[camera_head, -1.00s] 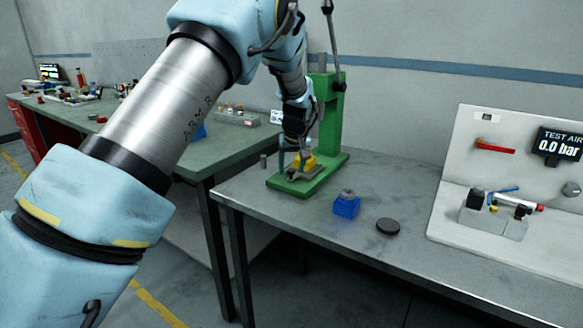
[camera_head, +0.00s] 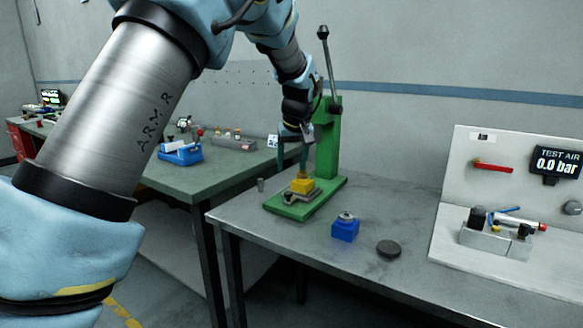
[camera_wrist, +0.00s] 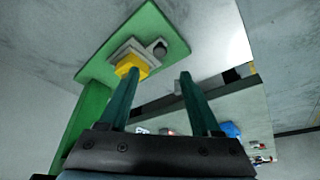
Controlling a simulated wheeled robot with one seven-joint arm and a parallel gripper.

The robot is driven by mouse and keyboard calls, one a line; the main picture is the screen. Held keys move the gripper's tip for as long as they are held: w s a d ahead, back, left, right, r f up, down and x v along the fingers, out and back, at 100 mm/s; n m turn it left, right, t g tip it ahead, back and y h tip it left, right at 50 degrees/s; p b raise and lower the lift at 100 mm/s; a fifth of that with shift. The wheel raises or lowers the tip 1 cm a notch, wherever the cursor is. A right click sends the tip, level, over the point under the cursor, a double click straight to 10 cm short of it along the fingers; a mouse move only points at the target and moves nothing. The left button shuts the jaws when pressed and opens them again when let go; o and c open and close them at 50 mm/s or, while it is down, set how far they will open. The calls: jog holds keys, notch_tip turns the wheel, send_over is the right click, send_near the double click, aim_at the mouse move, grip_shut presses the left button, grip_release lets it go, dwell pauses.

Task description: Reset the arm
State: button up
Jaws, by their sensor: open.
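My gripper (camera_head: 303,160) is open, its two dark green fingers just above the yellow block on the press in the head view. In the wrist view my gripper (camera_wrist: 158,78) shows its fingers spread with nothing between them. The yellow block (camera_head: 302,186) sits in a grey fixture on the green press base (camera_head: 325,192). In the wrist view the yellow block (camera_wrist: 132,65) shows beyond the left fingertip; I cannot tell the exact gap.
The green press column (camera_head: 327,140) with its upright lever (camera_head: 327,60) stands right beside my gripper. A blue block (camera_head: 345,230) and a dark disc (camera_head: 389,248) lie on the grey table (camera_head: 300,245). A test panel (camera_head: 465,170) stands right; a green-topped bench (camera_head: 195,178) is left.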

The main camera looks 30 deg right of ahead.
dwell(0.3)
jog(key=a+f+n+g, duration=0.1)
jog(key=a+f, duration=0.1)
jog(key=a, duration=1.1)
jog(key=a+f, duration=0.2)
jog(key=a, duration=1.2)
jog(key=s+a+f, duration=0.2)
jog(key=s+a, duration=0.5)
jog(key=a, duration=0.1)
jog(key=s+a+f+n+g+y, duration=0.1)
jog(key=s+a+f, duration=0.1)
jog(key=s+a, duration=0.5)
jog(key=shift+s+a+f+g, duration=0.25)
jog(key=shift+s+a+g, duration=0.1)
jog(key=shift+a, duration=0.7)
